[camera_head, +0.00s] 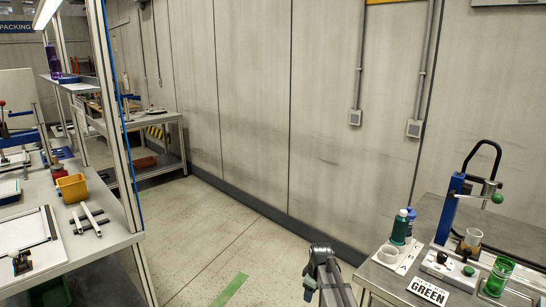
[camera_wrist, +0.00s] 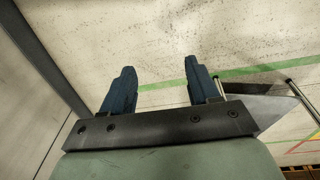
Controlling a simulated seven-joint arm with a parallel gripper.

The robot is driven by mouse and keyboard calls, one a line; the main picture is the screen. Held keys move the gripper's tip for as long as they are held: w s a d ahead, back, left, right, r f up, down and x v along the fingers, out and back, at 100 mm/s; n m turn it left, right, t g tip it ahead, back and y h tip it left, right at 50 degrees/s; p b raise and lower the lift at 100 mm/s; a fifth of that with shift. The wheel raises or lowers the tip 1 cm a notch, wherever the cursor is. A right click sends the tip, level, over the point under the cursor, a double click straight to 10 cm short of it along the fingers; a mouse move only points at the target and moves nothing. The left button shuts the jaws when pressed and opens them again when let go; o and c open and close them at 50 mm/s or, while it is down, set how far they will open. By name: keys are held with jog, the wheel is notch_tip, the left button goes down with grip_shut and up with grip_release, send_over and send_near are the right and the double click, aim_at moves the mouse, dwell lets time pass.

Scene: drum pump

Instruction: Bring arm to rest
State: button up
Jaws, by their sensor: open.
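My gripper (camera_wrist: 158,88) shows in the wrist view with its two dark blue fingers spread apart. It is open, and nothing is between the fingers. Pale speckled floor and a green floor line lie behind it. In the head view, part of my arm (camera_head: 325,275) stands at the bottom centre, left of the right-hand table. The gripper fingers cannot be made out clearly there.
A left bench (camera_head: 90,255) carries a yellow bin (camera_head: 72,188). Floor between is clear.

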jog(key=s+f+m+g+h, duration=0.1)
jog(key=s+f+m+g, duration=0.25)
jog(key=s+f, duration=1.7)
jog(key=s+d+f+m+g, duration=0.1)
jog(key=s+f+m, duration=0.3)
jog(key=s, duration=1.2)
jog(key=s+d+f+m+g, duration=0.1)
jog(key=s+f+m+g, duration=0.2)
jog(key=s, duration=1.3)
jog(key=shift+s+d+f+m+g, duration=0.25)
jog(key=shift+f+m+g, duration=0.1)
jog(key=shift+f+g, duration=0.2)
